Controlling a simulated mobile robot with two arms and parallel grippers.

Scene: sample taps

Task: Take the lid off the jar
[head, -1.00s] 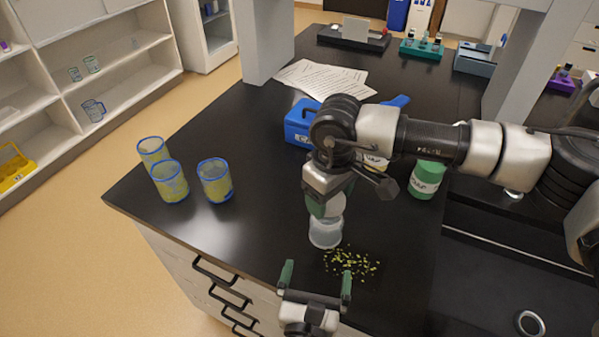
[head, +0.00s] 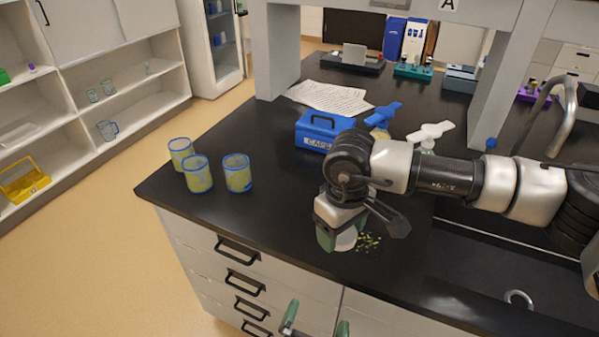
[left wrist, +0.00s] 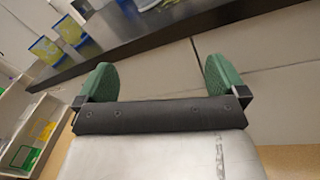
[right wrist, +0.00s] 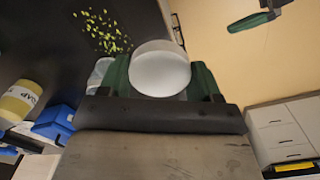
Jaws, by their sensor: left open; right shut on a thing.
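My right gripper (head: 335,236) is shut on a round white lid (right wrist: 160,72), held between its green fingers in the right wrist view. The lid (head: 345,239) also shows in the head view, tilted, above the black bench near its front edge. A translucent piece of the jar (right wrist: 98,74) shows beside the left finger in the right wrist view, and the lid looks apart from it. In the head view the jar is hidden behind my right gripper. My left gripper (head: 316,321) is open and empty, low in front of the drawers; its spread fingers also show in the left wrist view (left wrist: 162,80).
Green flakes (head: 367,242) lie scattered on the bench beside my right gripper. Three blue-rimmed beakers (head: 197,175) stand at the left. A blue box (head: 318,130) and paper sheets (head: 330,98) lie farther back. The bench between beakers and right gripper is clear.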

